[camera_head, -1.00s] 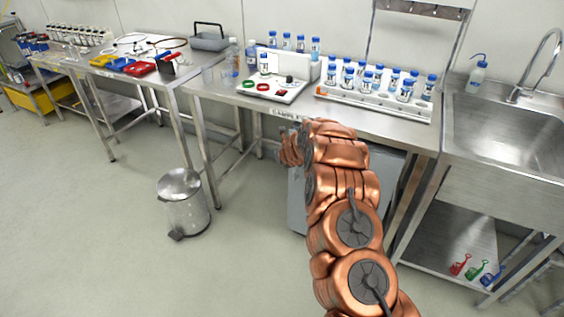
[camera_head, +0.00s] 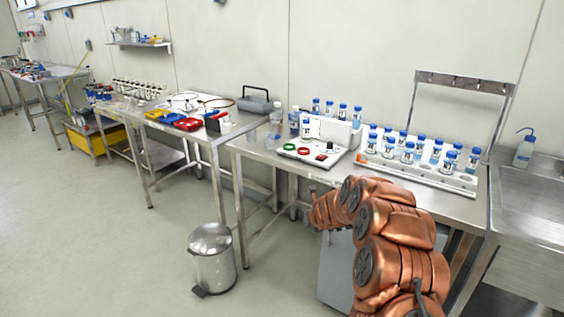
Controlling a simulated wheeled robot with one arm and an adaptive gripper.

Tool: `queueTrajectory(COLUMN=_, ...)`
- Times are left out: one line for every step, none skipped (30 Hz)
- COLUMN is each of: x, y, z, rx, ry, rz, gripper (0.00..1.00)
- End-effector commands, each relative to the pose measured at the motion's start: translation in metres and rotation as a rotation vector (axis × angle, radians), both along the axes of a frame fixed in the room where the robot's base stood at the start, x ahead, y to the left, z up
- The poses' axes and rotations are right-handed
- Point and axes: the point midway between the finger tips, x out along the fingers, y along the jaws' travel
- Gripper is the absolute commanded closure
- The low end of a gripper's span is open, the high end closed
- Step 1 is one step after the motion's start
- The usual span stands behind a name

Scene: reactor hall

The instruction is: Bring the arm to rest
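My copper-coloured arm rises from the bottom right of the head view and bends left, in front of the steel bench (camera_head: 262,158). Its far end reaches to the left below the bench's front edge, near a grey cabinet (camera_head: 337,270). A small part of my gripper (camera_head: 313,190) may show at that end, but it is too small and turned away to tell whether it is open or shut. No held object can be seen.
On the bench stand a white device (camera_head: 318,150) with red and green rings and a rack (camera_head: 415,174) of blue-capped bottles. A pedal bin (camera_head: 213,258) stands on the floor. A sink (camera_head: 535,200) is at the right. Floor at the left is clear.

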Motion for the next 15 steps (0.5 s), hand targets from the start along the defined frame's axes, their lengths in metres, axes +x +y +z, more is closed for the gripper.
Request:
queueTrajectory(x=-0.002, y=0.006, z=0.008, rx=-0.007, ry=-0.007, rz=0.032, gripper=1.00)
queueTrajectory(x=-0.004, y=0.011, z=0.014, rx=-0.014, ry=-0.011, rz=0.059, gripper=1.00)
queueTrajectory(x=-0.007, y=0.018, z=0.022, rx=-0.028, ry=-0.018, rz=0.105, gripper=1.00)
queueTrajectory(x=-0.010, y=0.025, z=0.029, rx=-0.042, ry=-0.025, rz=0.145, gripper=1.00)
queueTrajectory(x=-0.013, y=0.032, z=0.038, rx=-0.056, ry=-0.034, rz=0.190, gripper=1.00)
queueTrajectory(x=-0.019, y=0.043, z=0.051, rx=-0.076, ry=-0.047, rz=0.255, gripper=1.00)
queueTrajectory(x=-0.025, y=0.051, z=0.060, rx=-0.092, ry=-0.056, rz=0.306, gripper=1.00)
queueTrajectory(x=-0.031, y=0.058, z=0.068, rx=-0.111, ry=-0.063, rz=0.359, gripper=1.00)
queueTrajectory(x=-0.039, y=0.068, z=0.078, rx=-0.135, ry=-0.075, rz=0.424, gripper=1.00)
queueTrajectory(x=-0.046, y=0.075, z=0.087, rx=-0.153, ry=-0.085, rz=0.475, gripper=1.00)
queueTrajectory(x=-0.053, y=0.081, z=0.094, rx=-0.172, ry=-0.095, rz=0.526, gripper=1.00)
queueTrajectory(x=-0.063, y=0.089, z=0.104, rx=-0.199, ry=-0.107, rz=0.591, gripper=1.00)
queueTrajectory(x=-0.070, y=0.095, z=0.112, rx=-0.221, ry=-0.119, rz=0.640, gripper=1.00)
queueTrajectory(x=-0.078, y=0.101, z=0.119, rx=-0.242, ry=-0.128, rz=0.689, gripper=1.00)
queueTrajectory(x=-0.091, y=0.109, z=0.126, rx=-0.268, ry=-0.139, rz=0.757, gripper=1.00)
